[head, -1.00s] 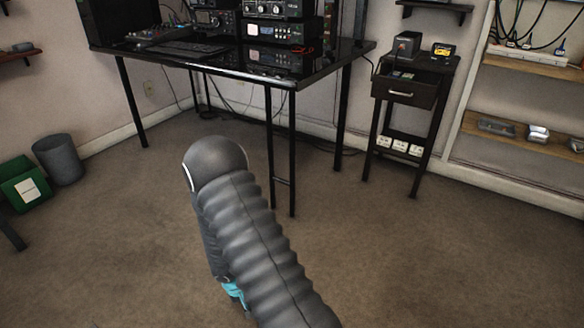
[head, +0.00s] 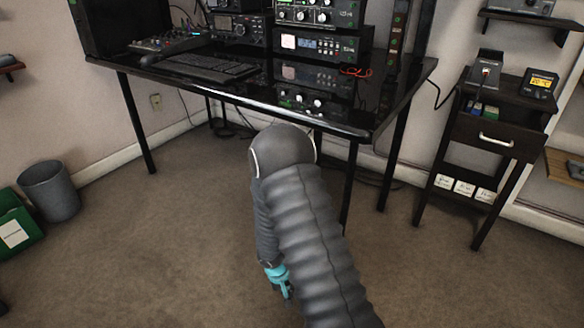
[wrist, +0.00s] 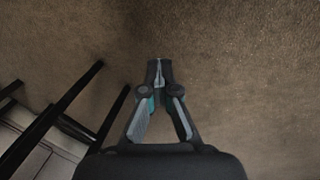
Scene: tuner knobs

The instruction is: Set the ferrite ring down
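My gripper (wrist: 158,72) points down over bare brown carpet in the wrist view, its fingertips drawn together. I cannot make out a ferrite ring between them; a thin pale sliver shows there, too small to identify. In the head view my gripper (head: 287,291) hangs low beside my grey ribbed arm, in front of the black desk (head: 240,100) and well below its top. No ferrite ring can be picked out in either view.
The glossy desk carries a keyboard (head: 205,66), radio units (head: 318,45) and a red cable loop (head: 355,72). A small dark stand (head: 490,140) with a drawer is at the right. A grey bin (head: 50,192) and green box (head: 15,228) are left. Carpet between is clear.

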